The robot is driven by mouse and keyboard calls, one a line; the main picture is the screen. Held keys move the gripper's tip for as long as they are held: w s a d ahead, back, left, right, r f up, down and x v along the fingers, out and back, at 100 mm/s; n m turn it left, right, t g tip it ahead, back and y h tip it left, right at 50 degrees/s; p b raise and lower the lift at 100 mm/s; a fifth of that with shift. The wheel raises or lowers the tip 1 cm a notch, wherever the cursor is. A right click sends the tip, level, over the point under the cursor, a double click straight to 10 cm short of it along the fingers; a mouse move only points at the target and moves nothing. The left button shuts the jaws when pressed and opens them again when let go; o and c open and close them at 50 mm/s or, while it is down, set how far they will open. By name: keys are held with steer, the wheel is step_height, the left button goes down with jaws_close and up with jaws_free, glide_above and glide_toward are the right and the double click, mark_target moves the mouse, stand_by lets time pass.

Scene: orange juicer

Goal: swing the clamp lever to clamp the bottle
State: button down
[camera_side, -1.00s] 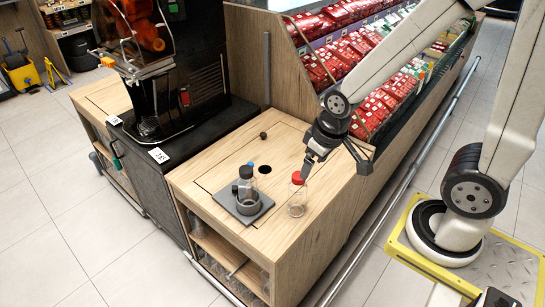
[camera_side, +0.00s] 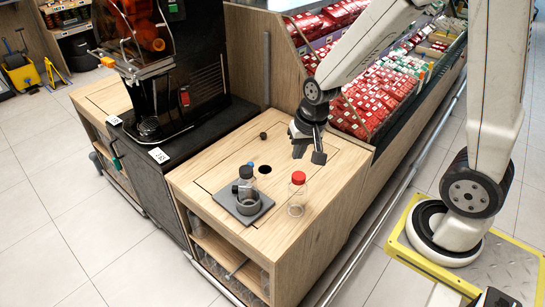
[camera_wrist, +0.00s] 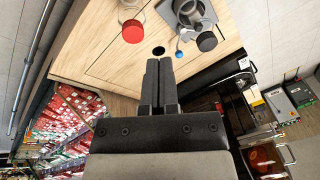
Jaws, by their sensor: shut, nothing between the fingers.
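The clamp fixture is a dark grey base plate (camera_side: 262,212) on the wooden counter. A small bottle with a dark cap (camera_side: 246,173) stands upright in it, beside a grey ring (camera_side: 248,205). A lever with a blue tip (camera_side: 251,164) shows behind the bottle; its exact position is hard to tell. In the wrist view the dark cap (camera_wrist: 207,41) and blue tip (camera_wrist: 179,54) lie at upper right. A clear bottle with a red cap (camera_side: 298,178) stands right of the fixture, apart from it. My gripper (camera_side: 308,157) is shut and empty, above the counter, behind and right of the fixture.
The black juicer (camera_side: 150,70) stands at left. A shelf of red packages (camera_side: 375,105) rises behind my arm.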

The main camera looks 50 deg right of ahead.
steer(key=w+d+f+m, duration=0.5)
steer(key=w+d+m, duration=0.1)
steer(key=m, duration=0.5)
steer(key=w+d+f+m+y, duration=0.1)
steer(key=w+d+f+m, duration=0.5)
steer(key=m, duration=0.6)
steer(key=w, duration=0.2)
steer(key=shift+w+d+f+t, duration=0.2)
steer(key=shift+w+f+t, duration=0.05)
steer(key=shift+w+t, duration=0.15)
steer(key=shift+f, duration=0.1)
steer(key=x, duration=0.3)
steer(key=w+a+x, duration=0.1)
steer(key=x, duration=0.6)
steer(key=shift+w+a, duration=0.25)
steer(key=shift+w, duration=0.1)
steer(key=shift+w+a+f, duration=0.15)
steer(key=shift+w+a, duration=0.35)
steer(key=shift+w, duration=0.4)
